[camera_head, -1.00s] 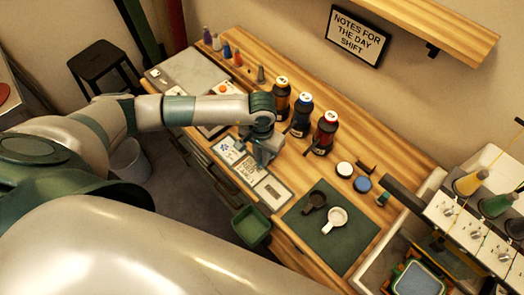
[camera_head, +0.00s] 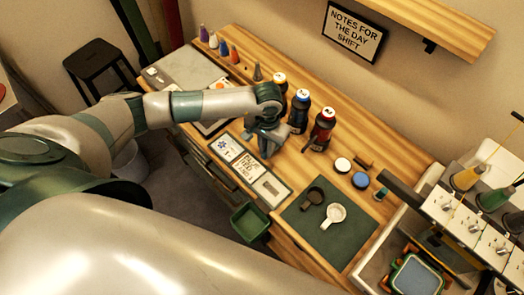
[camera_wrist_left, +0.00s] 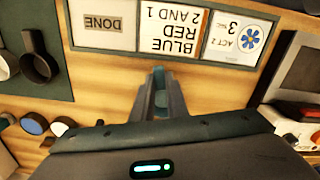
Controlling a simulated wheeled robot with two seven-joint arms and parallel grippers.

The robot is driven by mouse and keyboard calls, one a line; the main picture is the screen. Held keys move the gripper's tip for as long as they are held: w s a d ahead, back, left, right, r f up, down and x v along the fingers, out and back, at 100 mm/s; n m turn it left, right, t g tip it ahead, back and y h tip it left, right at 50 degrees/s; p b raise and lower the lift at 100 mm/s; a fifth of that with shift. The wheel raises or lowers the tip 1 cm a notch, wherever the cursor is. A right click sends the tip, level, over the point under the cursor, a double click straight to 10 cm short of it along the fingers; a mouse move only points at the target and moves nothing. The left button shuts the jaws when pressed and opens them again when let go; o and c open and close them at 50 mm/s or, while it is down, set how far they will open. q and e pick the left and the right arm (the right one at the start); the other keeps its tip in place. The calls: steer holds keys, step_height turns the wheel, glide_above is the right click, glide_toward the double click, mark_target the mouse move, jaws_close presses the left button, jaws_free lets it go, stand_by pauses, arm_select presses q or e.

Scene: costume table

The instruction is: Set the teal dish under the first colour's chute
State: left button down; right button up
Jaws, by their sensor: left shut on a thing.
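My left gripper (camera_head: 268,152) points down over the wooden table, close to the row of cards and in front of the bottles. In the left wrist view its fingers (camera_wrist_left: 160,80) are nearly together, with a small teal piece (camera_wrist_left: 160,102) between them. This seems to be the teal dish, but most of it is hidden and its shape cannot be made out. No chute shows clearly. The card reading BLUE RED 2 AND 1 (camera_wrist_left: 172,30) lies flat near the fingers. My right gripper is out of view.
A green mat (camera_head: 345,245) holds a black scoop (camera_head: 313,197) and a white scoop (camera_head: 332,216). White (camera_head: 342,165) and blue (camera_head: 361,180) lids lie behind it. A thread machine (camera_head: 470,215) stands at right. A green bin (camera_head: 250,222) hangs at the front edge.

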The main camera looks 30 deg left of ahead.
arm_select(q)
steer(key=shift+w+d+f, duration=0.1)
steer(key=shift+w+d, duration=0.2)
steer(key=shift+w, duration=0.5)
steer(key=shift+w+d, duration=0.25)
steer(key=shift+w, duration=0.5)
steer(key=shift+b, duration=1.05)
stand_by(0.5)
steer(key=shift+f+b, duration=0.65)
steer(key=shift+b, duration=0.55)
stand_by(1.4)
steer(key=c, duration=1.7)
jaws_free()
steer(key=shift+o, duration=0.2)
steer(key=shift+r, duration=0.2)
steer(key=shift+r+p, duration=0.55)
steer(key=shift+r, duration=1.55)
